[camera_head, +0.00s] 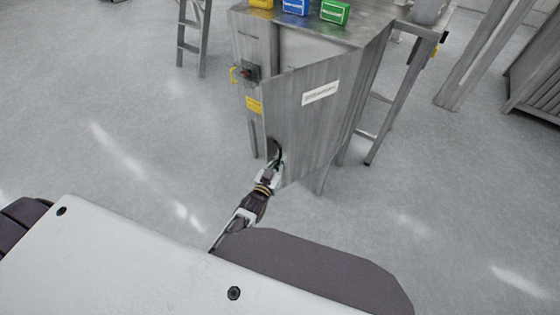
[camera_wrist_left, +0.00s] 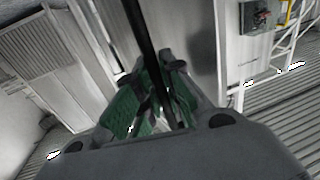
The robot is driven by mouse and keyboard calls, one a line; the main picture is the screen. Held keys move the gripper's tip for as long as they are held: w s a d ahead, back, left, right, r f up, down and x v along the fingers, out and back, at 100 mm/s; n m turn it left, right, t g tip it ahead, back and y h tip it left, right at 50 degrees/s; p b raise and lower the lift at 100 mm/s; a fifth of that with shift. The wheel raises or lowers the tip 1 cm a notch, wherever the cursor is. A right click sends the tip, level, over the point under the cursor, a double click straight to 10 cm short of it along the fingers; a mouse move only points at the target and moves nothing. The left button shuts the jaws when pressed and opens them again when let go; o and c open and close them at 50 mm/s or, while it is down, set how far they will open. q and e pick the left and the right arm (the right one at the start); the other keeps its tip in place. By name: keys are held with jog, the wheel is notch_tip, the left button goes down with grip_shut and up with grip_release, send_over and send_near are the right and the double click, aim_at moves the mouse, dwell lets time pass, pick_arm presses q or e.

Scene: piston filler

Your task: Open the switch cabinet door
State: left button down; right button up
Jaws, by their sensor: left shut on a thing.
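The grey metal switch cabinet (camera_head: 257,55) stands at the upper middle of the head view. Its door (camera_head: 318,120), with a white label, stands out at an angle from the cabinet front, so it is partly open, with its free edge at the left. My left gripper (camera_head: 272,166) is at the lower left edge of the door, shut on the dark door handle (camera_head: 275,148). In the left wrist view the black handle (camera_wrist_left: 150,45) runs between the green-padded fingers of my gripper (camera_wrist_left: 160,95). My right gripper is in neither view.
A switch (camera_head: 246,72) with a yellow part sits on the cabinet's left side. Yellow, blue and green boxes (camera_head: 335,11) stand on top. A ladder (camera_head: 193,35) is at the back left. The floor left of the cabinet is clear.

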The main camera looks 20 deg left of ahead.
pick_arm(q)
jog(key=c, duration=1.5)
grip_release()
jog(key=shift+s+a, duration=0.2)
jog(key=shift+s, duration=1.8)
jog(key=shift+s+a, duration=0.15)
jog(key=shift+s, duration=1.8)
jog(key=shift+s+a, duration=0.2)
jog(key=shift+s, duration=1.8)
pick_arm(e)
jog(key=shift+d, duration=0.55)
pick_arm(q)
jog(key=shift+c, duration=0.3)
